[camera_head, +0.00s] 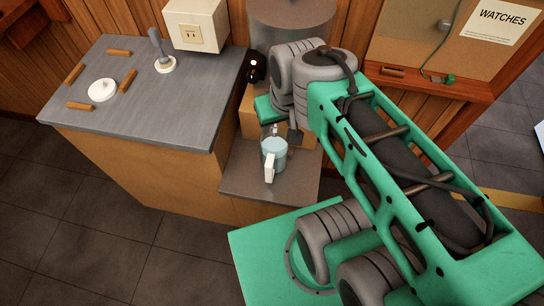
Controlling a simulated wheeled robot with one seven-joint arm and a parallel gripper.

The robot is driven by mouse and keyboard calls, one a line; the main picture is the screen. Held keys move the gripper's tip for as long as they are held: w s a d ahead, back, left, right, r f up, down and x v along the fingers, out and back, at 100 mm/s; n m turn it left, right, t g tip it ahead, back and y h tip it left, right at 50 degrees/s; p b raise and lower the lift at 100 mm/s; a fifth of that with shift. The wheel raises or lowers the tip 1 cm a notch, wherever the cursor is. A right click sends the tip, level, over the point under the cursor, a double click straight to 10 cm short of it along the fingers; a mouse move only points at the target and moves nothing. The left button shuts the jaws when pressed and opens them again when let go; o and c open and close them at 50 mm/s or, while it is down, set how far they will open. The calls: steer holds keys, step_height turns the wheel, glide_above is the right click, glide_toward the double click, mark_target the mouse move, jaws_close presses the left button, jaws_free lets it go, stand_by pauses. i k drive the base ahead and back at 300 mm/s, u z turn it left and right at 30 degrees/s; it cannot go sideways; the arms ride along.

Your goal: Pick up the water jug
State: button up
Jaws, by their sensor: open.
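The water jug (276,148) is pale blue with a white handle (269,169) that faces the camera. It stands upright on a low grey shelf (245,178) near the middle of the view. My gripper (284,131) is right behind and above the jug, close to its top. The jaws are open, and a dark finger shows at the jug's upper right. The other finger is mostly hidden, and I cannot tell whether either touches the jug.
Left of the shelf stands a higher counter (150,85) with a white round piece (102,90), several brown sticks, a grey-handled tool (161,54) and an outlet box (196,25). A large grey cylinder (291,15) stands behind my arm. A wooden board frame (440,85) is at right.

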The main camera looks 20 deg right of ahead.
mark_target(274, 151)
steer(key=k, duration=0.5)
steer(key=u, duration=3.45)
steer(key=k, duration=1.5)
steer(key=z, duration=0.45)
